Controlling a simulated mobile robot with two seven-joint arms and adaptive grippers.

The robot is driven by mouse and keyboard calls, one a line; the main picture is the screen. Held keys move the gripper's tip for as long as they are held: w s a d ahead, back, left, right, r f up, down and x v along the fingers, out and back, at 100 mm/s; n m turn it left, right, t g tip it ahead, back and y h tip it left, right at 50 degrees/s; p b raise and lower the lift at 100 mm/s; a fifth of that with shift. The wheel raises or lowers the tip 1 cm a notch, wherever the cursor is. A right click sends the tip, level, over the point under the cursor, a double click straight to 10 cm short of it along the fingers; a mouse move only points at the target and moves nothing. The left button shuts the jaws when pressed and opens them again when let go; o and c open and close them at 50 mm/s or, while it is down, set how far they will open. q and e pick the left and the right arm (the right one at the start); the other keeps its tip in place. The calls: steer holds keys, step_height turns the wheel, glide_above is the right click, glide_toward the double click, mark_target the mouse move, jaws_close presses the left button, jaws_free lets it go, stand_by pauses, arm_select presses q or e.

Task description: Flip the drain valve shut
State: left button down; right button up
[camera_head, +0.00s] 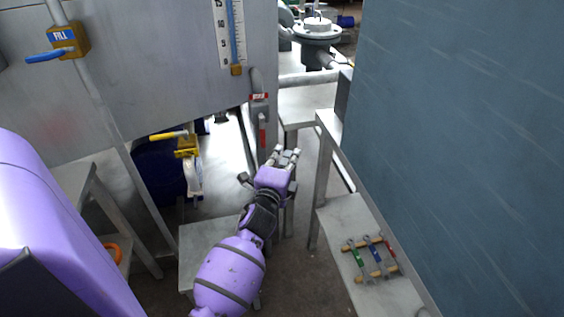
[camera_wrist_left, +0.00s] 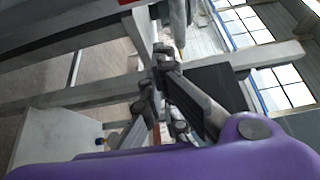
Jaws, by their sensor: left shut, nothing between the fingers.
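A valve with a red label (camera_head: 259,97), which I take as the drain valve, sits on a grey pipe at the tank's lower right corner. Its label is too small to read surely. Its red handle (camera_head: 262,134) points straight down. My left gripper (camera_head: 286,154) is shut and empty, just below and right of the handle's lower end; contact cannot be told. The gripper's fingers (camera_wrist_left: 150,92) also show in the left wrist view, with a red piece (camera_wrist_left: 128,2) at the top edge. My right gripper is not in view.
A blue-handled FILL valve (camera_head: 65,40) is at upper left, and a yellow-handled valve (camera_head: 186,146) is left of the gripper. A level gauge (camera_head: 237,35) is on the tank. Tools lie on a bench (camera_head: 350,217) at right, beside a large blue-grey panel (camera_head: 470,130).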

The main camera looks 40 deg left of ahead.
mark_target(263, 133)
arm_select(q)
steer(key=a, duration=0.1)
steer(key=w+a, duration=0.1)
steer(key=a, duration=0.1)
steer(key=a+p, duration=0.1)
steer(key=shift+w+a, duration=0.35)
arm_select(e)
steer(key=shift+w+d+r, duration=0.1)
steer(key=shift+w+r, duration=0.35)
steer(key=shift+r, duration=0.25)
